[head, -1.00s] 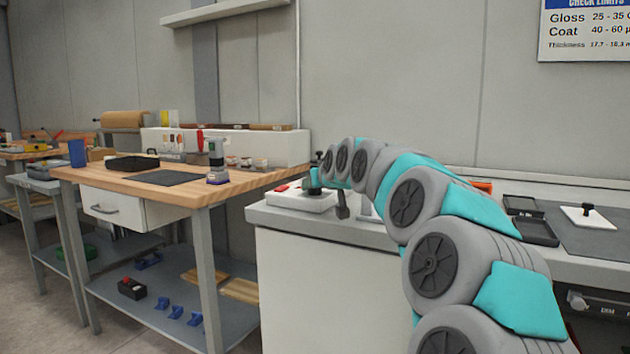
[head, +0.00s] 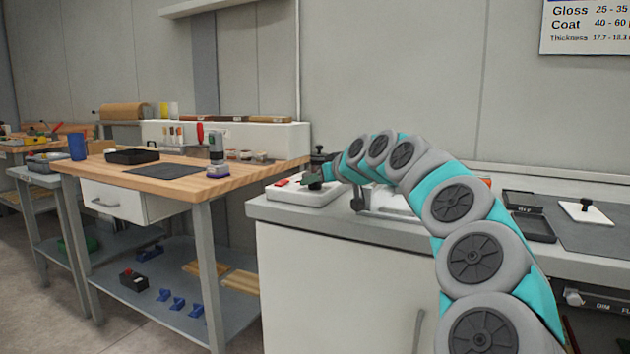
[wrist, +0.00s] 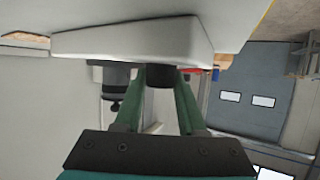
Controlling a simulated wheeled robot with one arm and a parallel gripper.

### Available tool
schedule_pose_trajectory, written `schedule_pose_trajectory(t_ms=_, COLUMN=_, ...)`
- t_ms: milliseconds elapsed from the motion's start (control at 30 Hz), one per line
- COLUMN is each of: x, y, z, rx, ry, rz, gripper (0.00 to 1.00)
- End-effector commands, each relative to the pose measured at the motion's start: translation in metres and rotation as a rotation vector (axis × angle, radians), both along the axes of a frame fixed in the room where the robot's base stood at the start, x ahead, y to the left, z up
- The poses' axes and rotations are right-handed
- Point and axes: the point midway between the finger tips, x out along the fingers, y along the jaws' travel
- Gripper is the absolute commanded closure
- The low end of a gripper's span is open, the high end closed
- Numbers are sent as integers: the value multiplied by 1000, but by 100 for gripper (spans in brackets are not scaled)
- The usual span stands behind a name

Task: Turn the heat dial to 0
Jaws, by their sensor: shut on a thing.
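A low white box (head: 298,196) sits at the left end of the grey counter, with a red part (head: 281,183) on its top. My gripper (head: 318,181) is at the right part of this box, small and partly covered by my wrist. In the wrist view the white box (wrist: 130,40) spans the top. A short black dial (wrist: 160,77) sticks out of it between the tips of my two green fingers, and my gripper (wrist: 157,84) is shut on it. I cannot read any marks or the dial's setting.
A dark post-like fitting (head: 318,158) stands just behind the box, and a black lever (head: 358,201) is close on its right. Black trays (head: 534,227) and a white plate with a black knob (head: 586,212) lie farther right. A wooden workbench (head: 180,184) stands left.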

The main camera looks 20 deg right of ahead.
Motion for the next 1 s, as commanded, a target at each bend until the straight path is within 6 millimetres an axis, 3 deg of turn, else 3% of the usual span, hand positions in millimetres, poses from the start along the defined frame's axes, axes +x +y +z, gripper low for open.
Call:
schedule_pose_trajectory(t_ms=100, x=0, y=1, z=-1, rx=0, ry=2, rz=2, gripper=100)
schedule_pose_trajectory(t_ms=133, x=0, y=1, z=-1, rx=0, ry=2, rz=2, gripper=60)
schedule_pose_trajectory(t_ms=400, x=0, y=0, z=0, rx=0, ry=1, rz=0, gripper=31)
schedule_pose_trajectory(t_ms=767, x=-4, y=-1, z=2, rx=1, ry=0, rz=-1, gripper=31)
schedule_pose_trajectory(t_ms=1000, x=-30, y=-6, z=13, rx=0, ry=-5, rz=-3, gripper=31)
